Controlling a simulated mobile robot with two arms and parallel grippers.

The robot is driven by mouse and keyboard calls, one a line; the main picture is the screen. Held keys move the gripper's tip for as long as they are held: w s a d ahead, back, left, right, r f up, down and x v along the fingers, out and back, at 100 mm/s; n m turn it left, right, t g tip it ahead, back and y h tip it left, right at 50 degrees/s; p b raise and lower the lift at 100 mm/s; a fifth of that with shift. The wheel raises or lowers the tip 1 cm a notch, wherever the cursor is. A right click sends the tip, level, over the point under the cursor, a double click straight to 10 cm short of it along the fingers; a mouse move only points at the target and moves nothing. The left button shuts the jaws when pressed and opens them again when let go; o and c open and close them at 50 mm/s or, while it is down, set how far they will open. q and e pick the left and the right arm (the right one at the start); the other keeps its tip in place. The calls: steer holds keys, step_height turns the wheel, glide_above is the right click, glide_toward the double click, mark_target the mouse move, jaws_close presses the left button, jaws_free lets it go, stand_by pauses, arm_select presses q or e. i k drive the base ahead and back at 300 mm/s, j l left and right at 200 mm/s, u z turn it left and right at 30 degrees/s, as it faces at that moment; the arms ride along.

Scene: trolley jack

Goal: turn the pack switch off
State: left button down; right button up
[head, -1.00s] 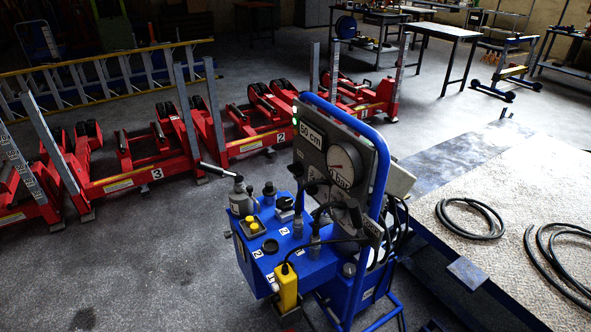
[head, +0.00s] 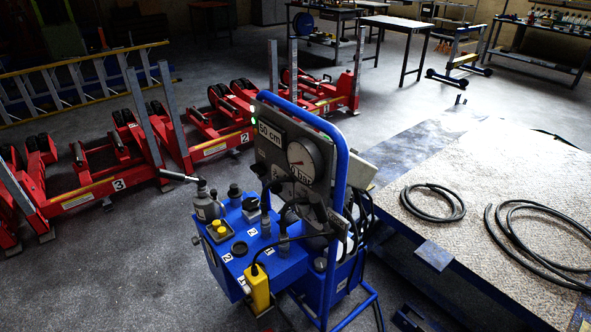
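The blue hydraulic power pack (head: 285,262) stands upright in the middle of the head view. I cannot tell which part is the pack switch. Neither of my grippers is in view.
Red trolley jacks (head: 95,190) line the floor at left and behind. A low platform (head: 480,180) with coiled black hoses (head: 433,203) lies at right. A ladder (head: 80,82) and workbenches (head: 398,30) are farther back. Grey floor at lower left is clear.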

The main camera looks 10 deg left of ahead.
mark_target(260, 169)
steer(key=i+j+z, duration=0.1)
steer(key=j+z, duration=0.25)
steer(key=i+j+z, duration=0.1)
steer(key=j+z, duration=0.6)
